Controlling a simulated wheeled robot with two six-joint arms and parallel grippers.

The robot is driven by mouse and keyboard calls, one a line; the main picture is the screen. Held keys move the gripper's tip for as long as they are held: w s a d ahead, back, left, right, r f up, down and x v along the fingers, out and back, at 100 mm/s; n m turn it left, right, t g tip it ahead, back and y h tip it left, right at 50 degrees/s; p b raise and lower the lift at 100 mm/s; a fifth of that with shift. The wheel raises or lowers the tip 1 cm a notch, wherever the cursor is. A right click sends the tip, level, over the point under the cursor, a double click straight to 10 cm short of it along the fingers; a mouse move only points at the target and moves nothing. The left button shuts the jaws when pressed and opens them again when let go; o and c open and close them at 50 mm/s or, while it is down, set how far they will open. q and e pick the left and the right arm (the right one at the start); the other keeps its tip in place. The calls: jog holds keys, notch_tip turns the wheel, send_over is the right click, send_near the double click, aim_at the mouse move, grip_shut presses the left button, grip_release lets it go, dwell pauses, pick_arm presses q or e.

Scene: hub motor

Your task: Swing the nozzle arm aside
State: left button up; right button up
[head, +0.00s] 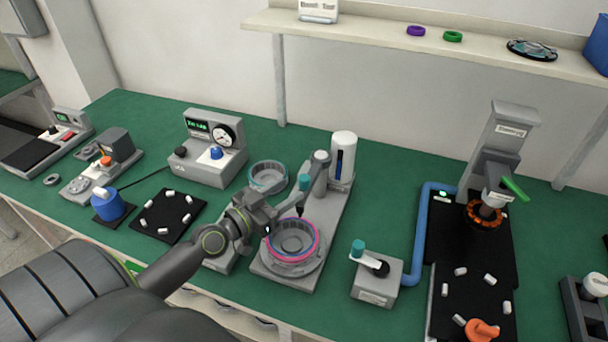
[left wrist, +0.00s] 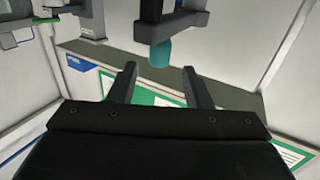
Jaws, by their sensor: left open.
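The nozzle arm (head: 317,180) is a grey arm on a post of the dispensing station. It reaches over a round fixture (head: 292,262) that holds a part with a pink ring (head: 292,241). A teal knob (head: 304,182) sits on the arm, with a dark nozzle below. My left gripper (head: 276,211) is open and empty, just left of the nozzle. In the left wrist view, the teal knob (left wrist: 160,52) shows beyond and between the open fingertips (left wrist: 159,74), with the dark arm (left wrist: 170,22) behind it. I see no contact. My right gripper is not in view.
A white cylinder (head: 343,152) stands behind the arm's post. A teal-rimmed ring part (head: 268,176) lies behind left. A gauge box (head: 209,150) stands further left. A small box with a teal-ended lever (head: 377,275) stands right.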

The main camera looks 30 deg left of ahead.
aim_at(300, 183)
pick_arm(q)
jog(key=shift+p+x, duration=0.6)
jog(key=shift+x, duration=2.6)
grip_shut()
